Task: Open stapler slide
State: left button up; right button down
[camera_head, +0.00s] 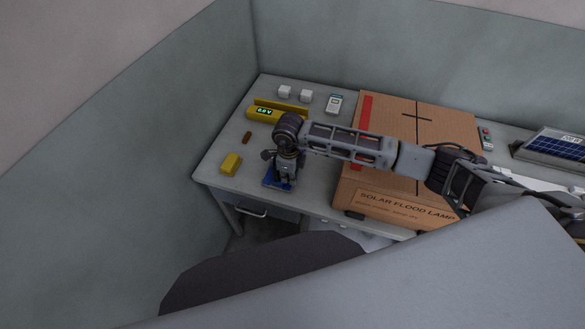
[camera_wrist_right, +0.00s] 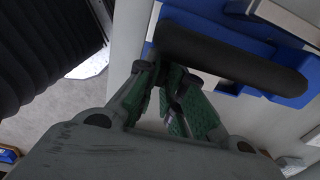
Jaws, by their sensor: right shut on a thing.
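The blue stapler (camera_head: 272,184) lies near the table's front edge, largely hidden under my right gripper (camera_head: 283,176). In the right wrist view its blue body (camera_wrist_right: 262,48) fills the top right. A thick black bar (camera_wrist_right: 230,60) runs across in front of the blue body. The green-padded fingers of my right gripper (camera_wrist_right: 165,80) reach to the bar's left part and are shut there on the stapler. The exact contact is partly hidden. My left gripper is not in view.
A cardboard box (camera_head: 425,122) fills the table's middle, right of my gripper. A wall borders the left.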

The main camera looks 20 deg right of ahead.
jog(key=shift+s+a, duration=0.45)
jog(key=shift+s, duration=0.15)
jog(key=shift+s+a, duration=0.4)
jog(key=shift+s, duration=0.2)
jog(key=c, duration=1.5)
grip_release()
jog(key=shift+r, duration=0.2)
jog(key=shift+r, duration=5.85)
